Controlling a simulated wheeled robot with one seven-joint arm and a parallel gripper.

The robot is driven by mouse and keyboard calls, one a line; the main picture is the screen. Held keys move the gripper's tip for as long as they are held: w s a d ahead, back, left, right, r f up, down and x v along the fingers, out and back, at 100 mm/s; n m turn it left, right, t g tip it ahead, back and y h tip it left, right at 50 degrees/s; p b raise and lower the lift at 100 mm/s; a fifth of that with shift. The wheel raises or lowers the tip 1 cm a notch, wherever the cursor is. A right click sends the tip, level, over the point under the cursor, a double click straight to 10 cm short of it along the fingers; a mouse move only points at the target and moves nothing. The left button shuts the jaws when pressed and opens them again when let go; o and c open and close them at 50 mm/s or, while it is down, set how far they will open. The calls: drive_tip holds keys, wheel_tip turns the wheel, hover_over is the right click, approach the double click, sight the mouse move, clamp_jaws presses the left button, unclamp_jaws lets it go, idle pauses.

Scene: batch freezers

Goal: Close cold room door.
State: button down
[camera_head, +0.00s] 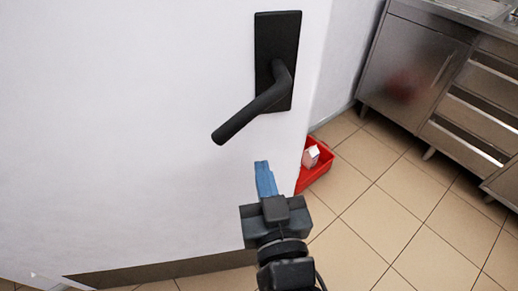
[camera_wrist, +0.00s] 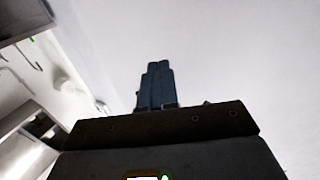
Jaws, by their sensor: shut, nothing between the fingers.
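The cold room door is a large white panel (camera_head: 140,130) filling the left and middle of the head view. A black lever handle (camera_head: 252,112) on a black plate sits near its right edge. My gripper (camera_head: 262,168), with blue fingers, is shut and empty. It appears below the handle in the head view, in front of the door's lower right part. Whether it touches the door cannot be told. In the wrist view the shut fingers (camera_wrist: 157,70) point up against a plain pale surface, likely the door panel (camera_wrist: 240,60). The handle is not visible there.
A red crate (camera_head: 316,172) with a small carton in it stands on the tiled floor beyond the door's right edge. A steel counter with a cabinet (camera_head: 412,75) and shelves stands at the right. Tiled floor (camera_head: 390,215) between is clear.

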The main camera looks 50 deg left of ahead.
sight(256, 142)
drive_tip(key=shift+x, duration=2.35)
